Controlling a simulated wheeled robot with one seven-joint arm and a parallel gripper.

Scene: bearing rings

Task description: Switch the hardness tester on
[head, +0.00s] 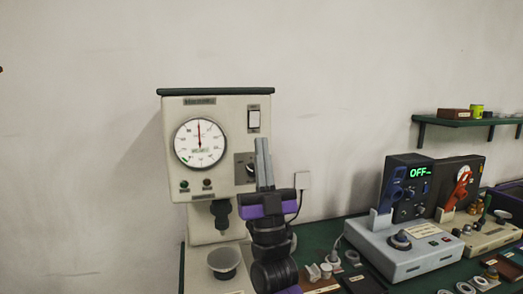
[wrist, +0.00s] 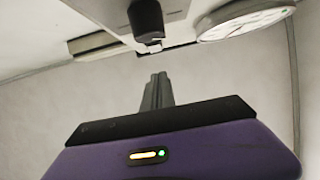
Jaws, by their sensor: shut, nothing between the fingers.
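The hardness tester (head: 216,105) is a cream cabinet with a dark green top in the head view. Its front carries a round dial (head: 200,143) with a red needle pointing up, a white rocker switch (head: 254,119) at the upper right and a dark knob (head: 251,169) below that. A green lamp (head: 184,184) and a brownish lamp (head: 207,183) sit under the dial; I cannot tell whether either is lit. My gripper (head: 261,142) is shut and empty, fingers upward, in front of the panel below the switch, partly covering the knob's plate.
A round anvil (head: 224,262) stands below the spindle. To the right, the green bench holds a grey device (head: 405,250), a dark box reading OFF (head: 420,172), and several rings and small parts. A wall shelf (head: 465,121) is at the upper right. A wall socket (head: 302,180) is beside the tester.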

